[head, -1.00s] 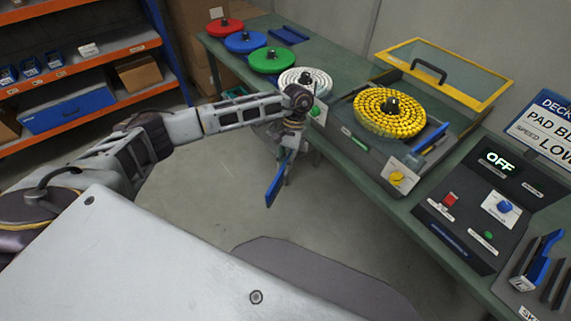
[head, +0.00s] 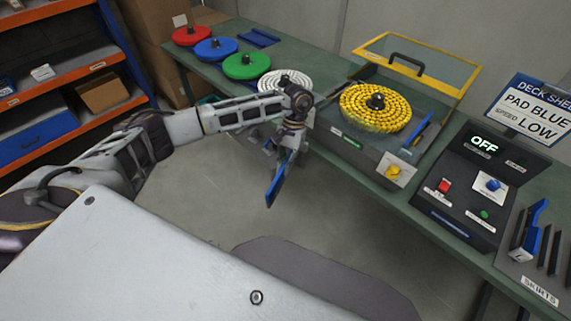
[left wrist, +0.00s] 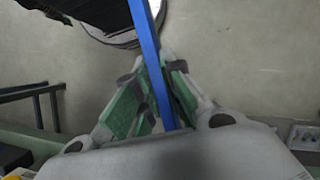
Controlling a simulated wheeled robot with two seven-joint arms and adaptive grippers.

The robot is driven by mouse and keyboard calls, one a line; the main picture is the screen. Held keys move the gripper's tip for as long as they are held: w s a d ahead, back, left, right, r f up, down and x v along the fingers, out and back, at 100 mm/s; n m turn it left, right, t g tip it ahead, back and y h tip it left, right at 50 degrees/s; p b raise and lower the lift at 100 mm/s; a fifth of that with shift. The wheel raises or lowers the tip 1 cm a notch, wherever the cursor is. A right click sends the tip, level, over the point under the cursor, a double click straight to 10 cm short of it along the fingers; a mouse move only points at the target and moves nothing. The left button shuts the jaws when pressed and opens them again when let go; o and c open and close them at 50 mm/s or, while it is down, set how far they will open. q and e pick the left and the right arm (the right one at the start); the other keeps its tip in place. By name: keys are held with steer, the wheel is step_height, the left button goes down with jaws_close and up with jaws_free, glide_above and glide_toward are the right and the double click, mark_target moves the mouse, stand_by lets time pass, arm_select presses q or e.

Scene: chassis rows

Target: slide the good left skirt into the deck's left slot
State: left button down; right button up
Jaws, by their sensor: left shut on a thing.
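My left gripper (head: 283,168) is shut on a thin blue skirt (head: 274,188), which hangs tilted below the fingers over the floor, in front of the table edge. In the left wrist view the blue strip (left wrist: 150,50) runs between the green finger pads (left wrist: 150,100). The deck (head: 352,150) is a grey box with a yellow pad (head: 375,108) on it and a raised clear lid with a yellow frame (head: 418,62). A blue strip (head: 422,130) sits at the deck's right side. The deck's left slot cannot be made out. My right gripper is not in view.
A control panel (head: 470,188) reading OFF and a skirt rack (head: 535,250) with blue and dark pieces stand right of the deck. White (head: 284,82), green (head: 246,66), blue and red pads lie to the left. Shelves (head: 60,100) stand far left.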

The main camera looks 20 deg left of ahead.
arm_select(q)
steer(key=shift+a, duration=0.3)
steer(key=w+d+r+n+t+h, duration=0.1)
steer(key=w+r+n+t, duration=0.3)
steer(key=r+n, duration=0.6)
steer(key=w+d+r+n+t+h, duration=0.1)
steer(key=w+r+n+t, duration=0.3)
steer(key=n, duration=1.5)
steer(key=w+d+r, duration=0.1)
steer(key=w+r, duration=0.3)
steer(key=r, duration=0.3)
steer(key=shift+w+d+r+n+b, duration=0.2)
steer(key=shift+w+d+n+b, duration=0.05)
steer(key=shift+d+n+b, duration=0.15)
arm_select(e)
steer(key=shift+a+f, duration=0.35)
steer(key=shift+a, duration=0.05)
arm_select(q)
steer(key=shift+w+n+t, duration=0.15)
steer(key=shift+n+t, duration=0.15)
steer(key=shift+n, duration=0.1)
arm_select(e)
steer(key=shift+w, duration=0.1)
